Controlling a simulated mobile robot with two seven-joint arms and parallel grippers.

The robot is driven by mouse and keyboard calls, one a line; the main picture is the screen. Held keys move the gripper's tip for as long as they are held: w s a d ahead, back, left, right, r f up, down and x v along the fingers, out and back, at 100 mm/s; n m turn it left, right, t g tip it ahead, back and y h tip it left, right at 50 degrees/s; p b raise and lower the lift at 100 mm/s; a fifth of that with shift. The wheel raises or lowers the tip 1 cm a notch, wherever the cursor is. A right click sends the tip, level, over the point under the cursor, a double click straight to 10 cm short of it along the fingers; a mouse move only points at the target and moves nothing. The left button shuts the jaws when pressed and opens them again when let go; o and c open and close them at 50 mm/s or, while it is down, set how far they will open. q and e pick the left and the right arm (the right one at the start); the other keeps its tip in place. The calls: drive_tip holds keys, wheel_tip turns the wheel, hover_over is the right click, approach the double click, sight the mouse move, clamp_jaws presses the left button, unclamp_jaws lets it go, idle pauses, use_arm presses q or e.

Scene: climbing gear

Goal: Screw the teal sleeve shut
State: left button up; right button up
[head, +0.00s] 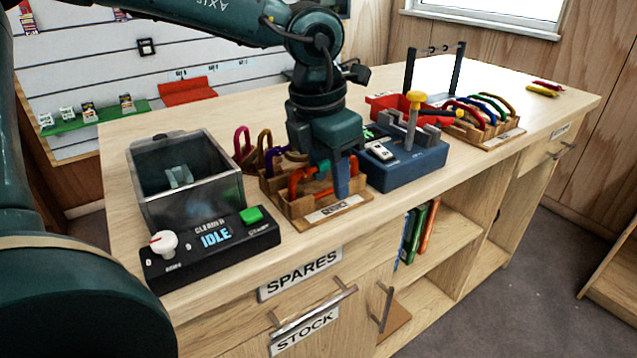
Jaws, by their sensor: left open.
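A small teal piece (323,168), which looks like the teal sleeve, shows just left of my left gripper's visible finger. It sits by an orange-red carabiner (297,181) standing in the front of a wooden rack (312,213). My left gripper (336,180) points down over the rack, open, with one blue finger in clear view. The other finger is hard to make out. The gripper hides part of the carabiner and sleeve, so I cannot tell whether it touches them or how far the sleeve is turned. My right gripper is not in view.
Maroon, brown and purple carabiners (241,143) stand behind. Left are a grey open-topped tank (215,205) and a black control box (210,247) reading IDLE. Right are a blue test fixture (420,165) and a second carabiner rack (497,138). The bench's far right (550,110) is mostly clear.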

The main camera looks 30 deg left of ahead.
use_arm(q)
drive_tip(key=shift+d, duration=0.15)
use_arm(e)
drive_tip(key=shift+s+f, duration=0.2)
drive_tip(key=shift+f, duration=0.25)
use_arm(q)
drive_tip(key=shift+r, duration=0.1)
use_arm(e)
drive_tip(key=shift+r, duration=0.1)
use_arm(q)
drive_tip(key=shift+r+p, duration=0.85)
drive_tip(key=shift+r, duration=0.45)
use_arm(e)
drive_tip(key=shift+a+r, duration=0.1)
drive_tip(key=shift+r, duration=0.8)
use_arm(q)
drive_tip(key=shift+w+a, duration=0.2)
drive_tip(key=shift+a, duration=0.35)
drive_tip(key=shift+w+a, duration=0.2)
drive_tip(key=shift+a, duration=0.35)
drive_tip(key=shift+f, duration=0.1)
